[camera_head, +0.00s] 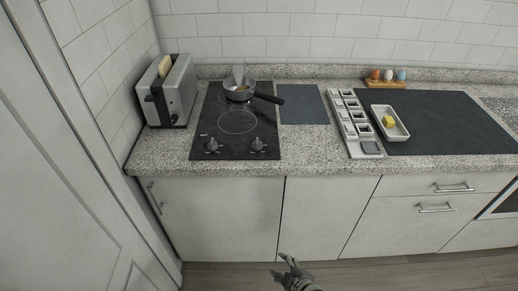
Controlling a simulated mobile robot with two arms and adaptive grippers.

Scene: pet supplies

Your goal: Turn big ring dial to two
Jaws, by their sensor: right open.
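A black cooktop (205,108) is set in the speckled counter. It has two dark dials near its front edge, a left dial (212,146) and a right dial (258,145). Their settings are too small to read, and I cannot tell which one belongs to the big ring. A large ring (237,122) is bare in the middle of the cooktop. A small pan (238,94) stands behind it, its handle pointing right. My right gripper (281,265) is open and empty at the bottom, in front of the cabinets and below the counter, apart from the dials. My left gripper is out of view.
A toaster (182,88) with bread stands left of the cooktop. To the right are a dark mat (302,104), a grey compartment tray (353,125), a butter dish (399,132) and an egg holder (385,84). The space before the dials is clear.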

